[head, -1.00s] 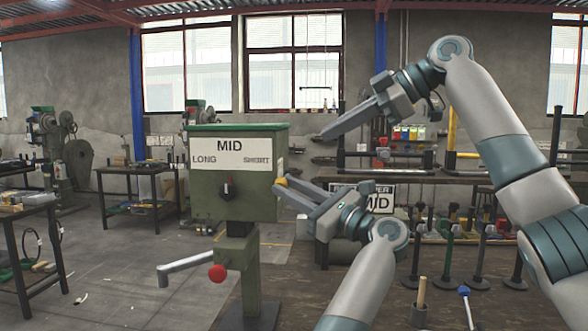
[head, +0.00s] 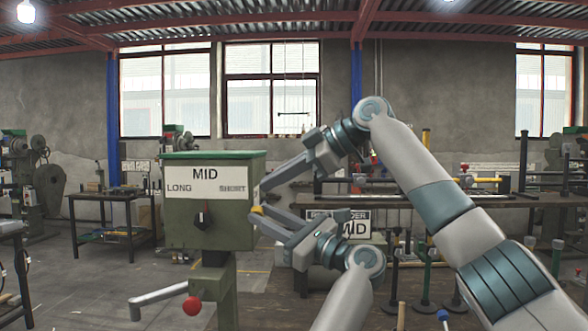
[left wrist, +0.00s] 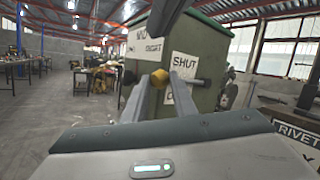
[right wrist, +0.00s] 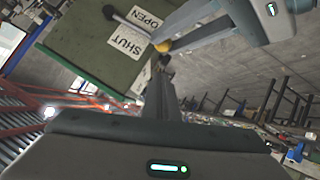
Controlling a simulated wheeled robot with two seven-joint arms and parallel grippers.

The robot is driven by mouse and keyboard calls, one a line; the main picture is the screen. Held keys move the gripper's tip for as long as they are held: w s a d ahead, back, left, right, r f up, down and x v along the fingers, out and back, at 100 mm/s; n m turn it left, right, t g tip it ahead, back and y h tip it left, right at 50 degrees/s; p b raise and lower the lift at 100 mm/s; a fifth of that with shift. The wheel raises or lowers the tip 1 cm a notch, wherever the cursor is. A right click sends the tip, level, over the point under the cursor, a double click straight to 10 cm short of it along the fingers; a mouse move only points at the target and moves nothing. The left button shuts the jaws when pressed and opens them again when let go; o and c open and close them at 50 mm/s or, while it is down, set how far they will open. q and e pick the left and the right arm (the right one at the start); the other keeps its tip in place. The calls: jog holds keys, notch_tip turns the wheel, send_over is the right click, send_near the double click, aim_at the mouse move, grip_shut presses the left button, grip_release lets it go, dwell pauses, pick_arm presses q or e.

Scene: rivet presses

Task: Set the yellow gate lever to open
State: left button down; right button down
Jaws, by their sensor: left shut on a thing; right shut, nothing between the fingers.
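The green press head (head: 212,228) carries a gate lever on its right side, with a yellow knob (head: 257,210). My left gripper (head: 262,215) is shut on this knob (left wrist: 161,76). In the left wrist view the lever's rod runs from the knob to a dark pivot, between a SHUT label (left wrist: 185,65) above and a partly hidden label below. The right wrist view shows the rod (right wrist: 132,26) between the OPEN (right wrist: 147,19) and SHUT (right wrist: 124,44) labels. My right gripper (head: 267,187) is shut and empty, just above the knob near the press's side; contact is unclear.
The press front reads MID, with a dial (head: 203,215) between LONG and SHORT. A crank with a red ball (head: 192,305) is below. A workbench (head: 460,199) is behind at the right.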

jog(key=f, duration=0.1)
jog(key=w+f, duration=0.1)
jog(key=a+f, duration=0.1)
jog(key=f, duration=0.1)
jog(key=shift+w, duration=0.4)
